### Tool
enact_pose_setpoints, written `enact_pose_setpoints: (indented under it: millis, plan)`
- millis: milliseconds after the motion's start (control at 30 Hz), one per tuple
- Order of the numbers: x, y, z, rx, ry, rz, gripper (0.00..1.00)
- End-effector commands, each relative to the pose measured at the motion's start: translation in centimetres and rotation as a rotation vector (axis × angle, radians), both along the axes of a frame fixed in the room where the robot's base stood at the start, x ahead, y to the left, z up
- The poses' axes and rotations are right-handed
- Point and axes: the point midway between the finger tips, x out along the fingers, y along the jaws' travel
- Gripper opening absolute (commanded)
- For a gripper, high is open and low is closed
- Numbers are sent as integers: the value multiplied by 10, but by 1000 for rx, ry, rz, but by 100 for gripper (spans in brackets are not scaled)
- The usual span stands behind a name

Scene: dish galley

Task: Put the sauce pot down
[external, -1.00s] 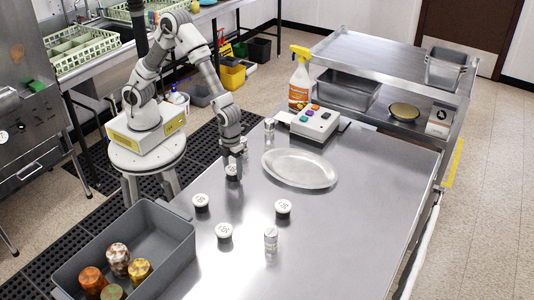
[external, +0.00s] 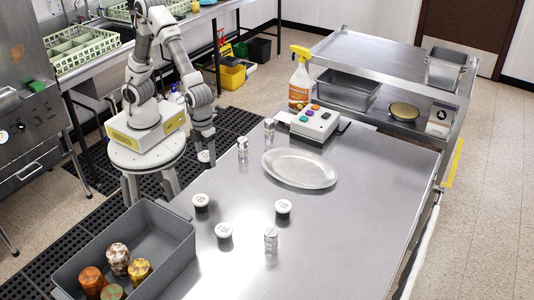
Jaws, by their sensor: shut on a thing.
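My gripper (external: 205,151) is shut on a small dark sauce pot with a white lid (external: 206,157). It holds the pot upright near the left edge of the steel table (external: 340,235). In this view the pot shows against the dark floor mat, and I cannot tell its exact height. Three similar lidded pots stand on the table: one near the left edge (external: 201,201), one nearer the front (external: 224,231) and one further right (external: 283,207).
A grey bin (external: 178,258) with several jars stands at the front left. Shakers (external: 243,148) (external: 269,128) (external: 271,240), an oval platter (external: 300,168), a button box (external: 316,122) and a spray bottle (external: 299,85) are on the table. The table's right front is clear.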

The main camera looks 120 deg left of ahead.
Motion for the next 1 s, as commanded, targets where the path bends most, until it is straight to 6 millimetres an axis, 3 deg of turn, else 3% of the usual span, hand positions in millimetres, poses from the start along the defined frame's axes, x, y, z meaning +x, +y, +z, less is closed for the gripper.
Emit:
enact_pose_setpoints:
  millis: [100, 300, 467, 567, 800, 1000]
  plan:
    - [-8, -13, 10, 0, -1, -2, 11]
    - [-13, -22, 16, 0, -1, 0, 11]
    - [4, -15, 18, -6, 1, 1, 11]
    - [30, -1, 21, -13, -1, 1, 11]
    - [99, 56, 24, -15, -1, -10, 11]
    - [133, 97, 23, -6, 0, -21, 11]
